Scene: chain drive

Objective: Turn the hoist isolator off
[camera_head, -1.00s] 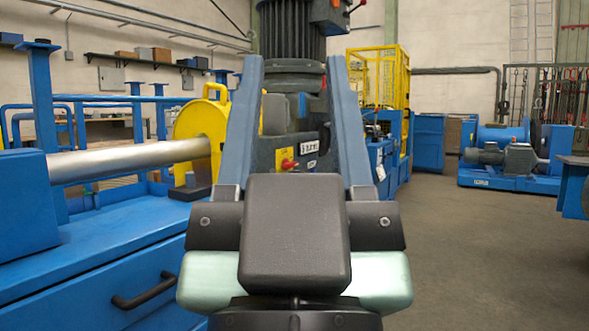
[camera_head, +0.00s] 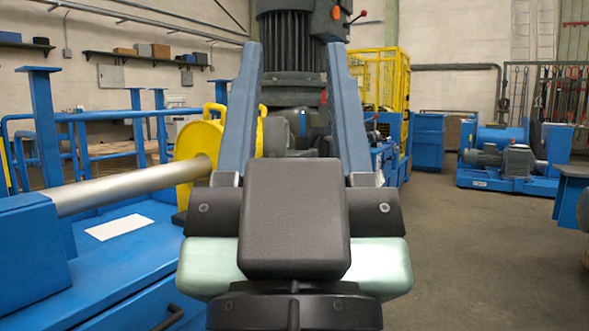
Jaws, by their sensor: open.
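My gripper (camera_head: 294,46) points away from me. Its two long blue-grey fingers stand wide apart with nothing between them but the view of a dark ribbed motor (camera_head: 288,40) beyond. No thing in view can be surely named as the hoist isolator. A red knob (camera_head: 336,12) on a grey box shows beside the motor, upper right of the right fingertip. A red-tipped lever (camera_head: 359,15) sticks out just right of it. The front below the motor, where a red switch on yellow showed earlier, is hidden behind my gripper.
At left, a blue bench (camera_head: 130,265) carries a steel bar (camera_head: 130,188) reaching to a yellow round guard (camera_head: 200,150). A yellow cage (camera_head: 377,75) stands behind right. A blue winch machine (camera_head: 510,155) stands farther right. The grey floor (camera_head: 455,240) at right is open.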

